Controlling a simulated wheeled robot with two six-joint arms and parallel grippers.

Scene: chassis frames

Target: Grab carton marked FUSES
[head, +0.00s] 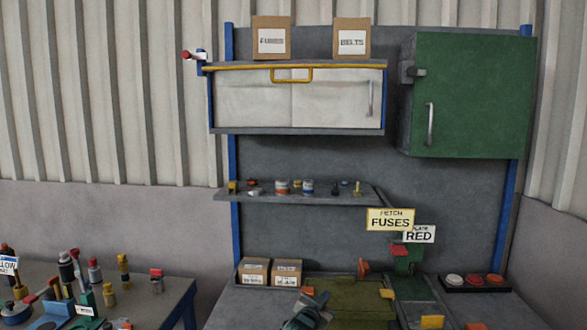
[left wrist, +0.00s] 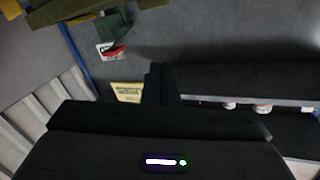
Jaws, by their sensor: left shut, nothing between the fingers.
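A brown carton (head: 271,38) stands on top of the wall cabinet at the left, and its white label appears to read FUSES. A yellow sign (head: 390,219) reading FETCH FUSES stands above the bench; it also shows in the left wrist view (left wrist: 127,92). My left gripper (head: 308,311) is low at the bottom edge of the head view, over the bench and far below the carton. Its fingers also show in the left wrist view (left wrist: 160,84), shut and empty. My right gripper is not in view.
A carton marked BELTS (head: 351,39) stands to the right on the same cabinet (head: 296,104), which has a yellow handle. A green cabinet (head: 470,95) hangs at the right. A shelf (head: 330,197) with small items juts out below. Two small cartons (head: 287,272) sit on the bench.

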